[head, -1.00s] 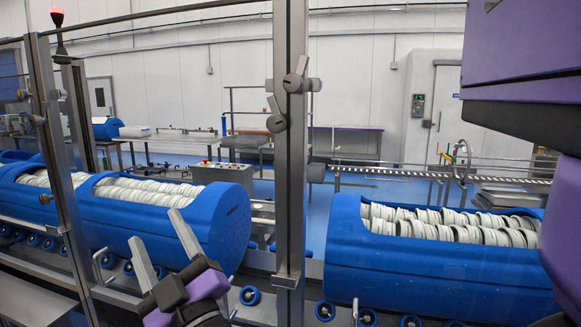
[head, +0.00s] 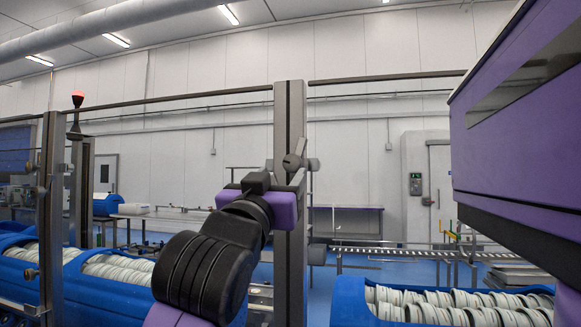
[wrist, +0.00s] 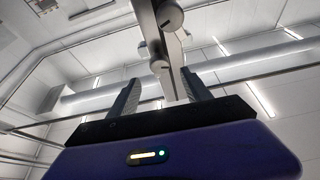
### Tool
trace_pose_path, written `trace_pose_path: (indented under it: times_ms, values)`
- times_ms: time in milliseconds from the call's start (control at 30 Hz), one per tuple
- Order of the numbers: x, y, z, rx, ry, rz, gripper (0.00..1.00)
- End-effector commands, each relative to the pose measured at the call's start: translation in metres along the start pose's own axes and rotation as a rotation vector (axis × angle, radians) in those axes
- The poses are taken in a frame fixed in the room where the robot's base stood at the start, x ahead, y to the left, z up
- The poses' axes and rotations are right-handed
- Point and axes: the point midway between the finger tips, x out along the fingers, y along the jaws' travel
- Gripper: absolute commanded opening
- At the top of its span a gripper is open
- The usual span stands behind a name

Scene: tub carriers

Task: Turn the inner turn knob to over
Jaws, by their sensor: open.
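A grey metal post (head: 289,115) stands ahead with turn knobs on it. A round knob with a lever (head: 292,162) shows just above my gripper (head: 284,173). In the wrist view, two round knobs show on the post, an upper one (wrist: 169,16) and a lower one (wrist: 158,67). I cannot tell which is the inner knob. My gripper also shows there (wrist: 162,78), its fingers apart with nothing held. The lower knob appears between the fingertips in the picture; contact cannot be told.
A second post (head: 51,200) stands at left. A dark cylinder (head: 317,254) sticks out lower on the near post. A rail runs across the top.

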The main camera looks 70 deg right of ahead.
Motion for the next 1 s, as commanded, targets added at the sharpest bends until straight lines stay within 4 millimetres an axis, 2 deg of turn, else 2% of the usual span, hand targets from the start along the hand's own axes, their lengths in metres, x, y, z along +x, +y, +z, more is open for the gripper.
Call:
trace_pose_path:
  times_ms: [300,500,867,900,1000]
  values:
    - [0.046,0.001,-0.003,-0.001,-0.001,0.004,0.57]
    - [0.069,0.001,-0.001,-0.002,-0.001,0.002,0.57]
    - [0.075,0.0,0.0,0.0,0.001,0.0,0.57]
    - [0.075,0.0,0.0,0.0,0.001,0.0,0.55]
    - [0.075,0.0,0.0,0.0,0.001,0.0,0.35]
